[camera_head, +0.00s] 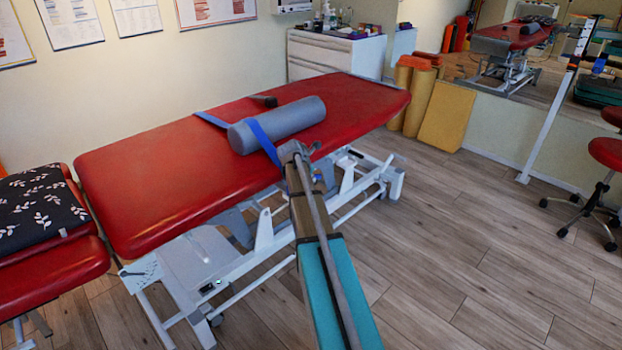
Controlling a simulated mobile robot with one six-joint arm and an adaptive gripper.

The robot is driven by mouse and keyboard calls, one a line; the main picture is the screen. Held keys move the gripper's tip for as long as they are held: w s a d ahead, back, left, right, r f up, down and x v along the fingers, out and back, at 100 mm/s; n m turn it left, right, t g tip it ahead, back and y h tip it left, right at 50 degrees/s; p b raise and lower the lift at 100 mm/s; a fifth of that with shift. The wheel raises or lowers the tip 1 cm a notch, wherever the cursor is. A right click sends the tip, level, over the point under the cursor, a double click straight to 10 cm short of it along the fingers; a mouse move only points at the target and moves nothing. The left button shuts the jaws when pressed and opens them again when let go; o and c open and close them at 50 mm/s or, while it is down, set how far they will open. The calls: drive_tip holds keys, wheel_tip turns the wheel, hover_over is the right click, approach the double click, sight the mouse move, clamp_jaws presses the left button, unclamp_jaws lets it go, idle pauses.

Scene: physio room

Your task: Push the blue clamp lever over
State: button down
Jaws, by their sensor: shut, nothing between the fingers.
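I cannot make out a blue clamp lever for certain. A small blue piece (599,66) sits near the top of the white post at the right, and its shape is too small to read. A blue band (264,143) crosses the grey bolster on the red treatment table. My gripper (293,149) is at the far end of my arm, over the table's near edge, just right of the band's lower end. It is shut and empty. I cannot tell whether it touches the band or table, and my arm hides part of the near edge.
The red table (150,180) carries the grey bolster (290,119) and a small dark object (265,101). A patterned cushion (42,208) lies at the left. The white post (543,130) and a red stool (606,152) stand right. The wooden floor (470,240) between is clear.

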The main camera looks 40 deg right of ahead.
drive_tip(key=shift+s+a+r, duration=0.1)
drive_tip(key=shift+r, duration=0.1)
drive_tip(key=s+a+r+p, duration=0.3)
drive_tip(key=s+r+p, duration=0.3)
drive_tip(key=r+p, duration=0.5)
drive_tip(key=shift+s+a+r+p, duration=0.15)
drive_tip(key=shift+s+a+p, duration=0.1)
drive_tip(key=shift+a+p, duration=0.15)
idle(0.3)
idle(0.7)
drive_tip(key=s+a+f+m+g+y, duration=0.15)
drive_tip(key=s+a+m, duration=0.45)
drive_tip(key=a, duration=0.6)
drive_tip(key=s+a+f+m+y, duration=0.1)
drive_tip(key=s+a+m+y, duration=0.25)
drive_tip(key=a+m, duration=0.65)
drive_tip(key=s+a+f+m+y, duration=0.15)
drive_tip(key=s+a+m, duration=0.4)
drive_tip(key=a, duration=0.85)
wheel_tip(320, 180, up, 19)
drive_tip(key=p, duration=1.8)
drive_tip(key=shift+d, duration=0.15)
